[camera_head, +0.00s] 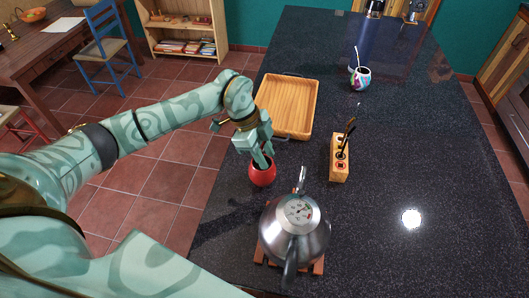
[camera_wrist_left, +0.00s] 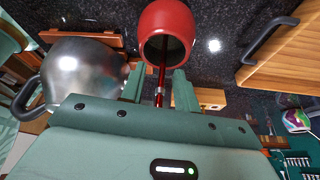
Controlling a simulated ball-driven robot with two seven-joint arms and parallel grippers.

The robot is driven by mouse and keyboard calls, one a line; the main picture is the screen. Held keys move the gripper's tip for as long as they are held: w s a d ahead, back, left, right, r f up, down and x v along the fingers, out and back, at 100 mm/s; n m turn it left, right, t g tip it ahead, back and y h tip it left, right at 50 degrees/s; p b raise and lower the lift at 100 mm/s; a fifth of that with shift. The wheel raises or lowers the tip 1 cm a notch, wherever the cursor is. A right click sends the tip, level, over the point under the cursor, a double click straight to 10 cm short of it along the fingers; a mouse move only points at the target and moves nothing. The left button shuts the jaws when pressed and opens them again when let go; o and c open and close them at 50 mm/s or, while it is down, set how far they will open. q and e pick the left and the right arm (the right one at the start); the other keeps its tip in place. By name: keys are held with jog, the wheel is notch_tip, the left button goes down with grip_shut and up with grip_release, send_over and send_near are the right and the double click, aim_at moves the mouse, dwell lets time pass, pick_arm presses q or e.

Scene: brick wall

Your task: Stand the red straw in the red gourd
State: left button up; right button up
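The red gourd (camera_head: 262,173) stands on the dark counter, left of the kettle. In the left wrist view the gourd (camera_wrist_left: 166,22) shows its open mouth facing my gripper. The red straw (camera_wrist_left: 161,75), with a metallic band, has one end inside the gourd's mouth and runs out between my left fingers. My left gripper (camera_head: 261,158) is right above the gourd. In the wrist view the left gripper's fingers (camera_wrist_left: 159,88) are apart, with a gap on both sides of the straw. The straw is hidden by the gripper in the head view. My right gripper is not in view.
A steel kettle (camera_head: 294,228) stands on a wooden trivet (camera_head: 318,268), close to the gourd. A wooden tray (camera_head: 287,105) lies behind. A wooden holder (camera_head: 339,160) with dark utensils stands to the right. A colourful gourd (camera_head: 361,79) is farther back. The right side is clear.

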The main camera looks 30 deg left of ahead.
pick_arm(q)
jog(key=v, duration=1.6)
jog(key=shift+r, duration=0.2)
jog(key=shift+s+f, duration=0.1)
